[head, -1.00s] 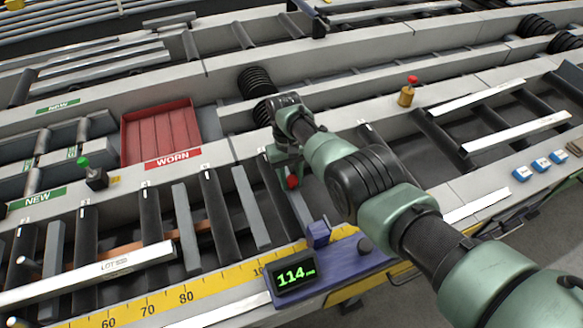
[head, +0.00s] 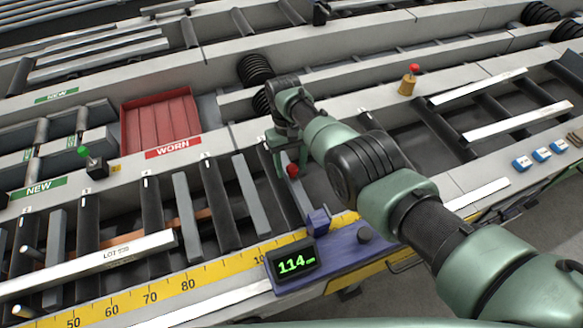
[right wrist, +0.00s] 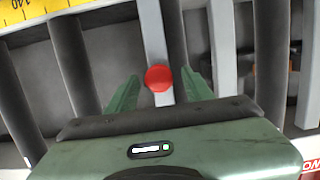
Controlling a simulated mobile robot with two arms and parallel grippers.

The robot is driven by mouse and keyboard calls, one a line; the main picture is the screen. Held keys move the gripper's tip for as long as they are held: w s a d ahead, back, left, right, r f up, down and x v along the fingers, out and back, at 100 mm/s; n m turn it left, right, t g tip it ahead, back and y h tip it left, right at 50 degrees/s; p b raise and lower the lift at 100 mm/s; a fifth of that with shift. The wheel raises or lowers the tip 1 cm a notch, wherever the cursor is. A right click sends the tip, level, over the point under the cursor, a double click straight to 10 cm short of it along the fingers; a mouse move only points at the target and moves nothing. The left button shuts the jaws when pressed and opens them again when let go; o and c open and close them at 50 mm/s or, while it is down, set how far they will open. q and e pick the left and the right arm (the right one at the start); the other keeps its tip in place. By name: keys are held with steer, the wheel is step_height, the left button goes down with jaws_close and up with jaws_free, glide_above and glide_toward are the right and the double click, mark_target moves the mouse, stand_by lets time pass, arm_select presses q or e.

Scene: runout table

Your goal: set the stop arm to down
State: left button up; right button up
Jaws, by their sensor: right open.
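The stop arm (head: 302,193) looks like a pale grey bar with a red knob (head: 292,170) at its far end, running from the blue carriage (head: 345,250) over the rollers. I cannot tell how high the bar sits above the rollers. My right gripper (head: 285,160) is over the knob end, pointing down, its fingertips partly hidden in the head view. In the right wrist view the gripper (right wrist: 160,78) is open, with the red knob (right wrist: 158,78) between its green fingers and gaps on both sides. My left gripper is not in view.
The carriage has a green display (head: 292,263) reading 114 cm and a dark knob (head: 364,236). A yellow scale (head: 170,290) runs along the front. A red tray (head: 160,121) marked WORN is left. A lever with a green knob (head: 90,158) and a brass post (head: 409,82) stand nearby.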

steer(key=r, duration=0.3)
steer(key=w+r, duration=0.1)
steer(key=r, duration=0.1)
steer(key=shift+w+a+r, duration=0.1)
steer(key=shift+a+r, duration=0.1)
steer(key=shift+r, duration=0.2)
